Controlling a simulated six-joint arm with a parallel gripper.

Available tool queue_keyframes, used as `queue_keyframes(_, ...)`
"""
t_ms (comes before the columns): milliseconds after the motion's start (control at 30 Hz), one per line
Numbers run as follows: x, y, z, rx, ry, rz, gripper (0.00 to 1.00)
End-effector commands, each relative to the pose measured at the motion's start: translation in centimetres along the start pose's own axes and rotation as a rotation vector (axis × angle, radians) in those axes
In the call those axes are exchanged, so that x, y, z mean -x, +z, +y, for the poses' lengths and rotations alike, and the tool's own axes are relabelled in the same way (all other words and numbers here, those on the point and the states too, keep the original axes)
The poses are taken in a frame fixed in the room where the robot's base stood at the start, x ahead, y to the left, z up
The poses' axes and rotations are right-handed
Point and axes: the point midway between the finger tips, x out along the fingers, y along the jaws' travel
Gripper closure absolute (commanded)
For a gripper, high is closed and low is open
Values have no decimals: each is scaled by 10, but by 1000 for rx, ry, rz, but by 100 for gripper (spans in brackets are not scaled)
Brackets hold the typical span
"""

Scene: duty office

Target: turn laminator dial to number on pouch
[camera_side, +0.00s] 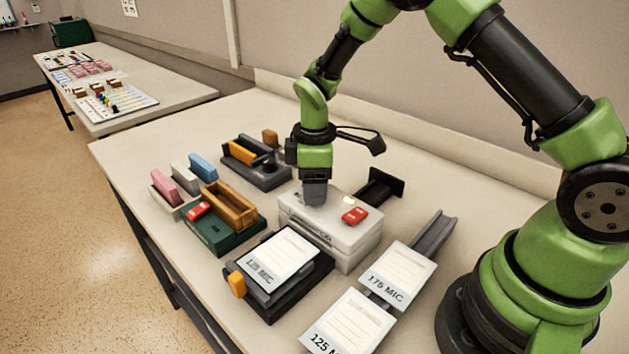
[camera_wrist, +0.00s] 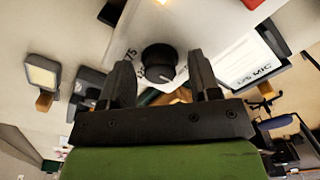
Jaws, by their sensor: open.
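The white laminator (camera_side: 330,232) stands mid-table, with a red switch (camera_side: 354,216) and a small light on top. Its dial (camera_wrist: 158,60) is black and round with a pale pointer mark; printed digits beside it are only partly legible. My gripper (camera_side: 314,196) points down at the laminator's top and hides the dial in the side view. In the wrist view its open fingers (camera_wrist: 161,68) stand on either side of the dial, apart from it as far as I can tell. A pouch marked 125 MIC (camera_side: 283,253) lies on the black tray in front of the laminator.
A pouch marked 175 MIC (camera_side: 400,268) and another starting 125 (camera_side: 348,318) lie to the front right. A green base with a wooden box (camera_side: 230,203), coloured blocks (camera_side: 203,166) and a black device (camera_side: 258,165) stand left and behind. The front-left table is clear.

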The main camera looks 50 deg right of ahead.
Motion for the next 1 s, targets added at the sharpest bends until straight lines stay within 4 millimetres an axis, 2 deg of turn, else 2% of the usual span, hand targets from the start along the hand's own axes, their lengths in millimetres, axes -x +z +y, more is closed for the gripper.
queue_keyframes(100, 0, 0, 0, 0, 0, 0, 43)
queue_keyframes(133, 0, 0, 0, 0, 0, 0, 48)
queue_keyframes(333, 0, 0, 0, 0, 0, 0, 93)
queue_keyframes(667, 1, 0, 0, -36, 0, 0, 92)
queue_keyframes(1000, 1, 0, 0, -252, 0, 0, 92)
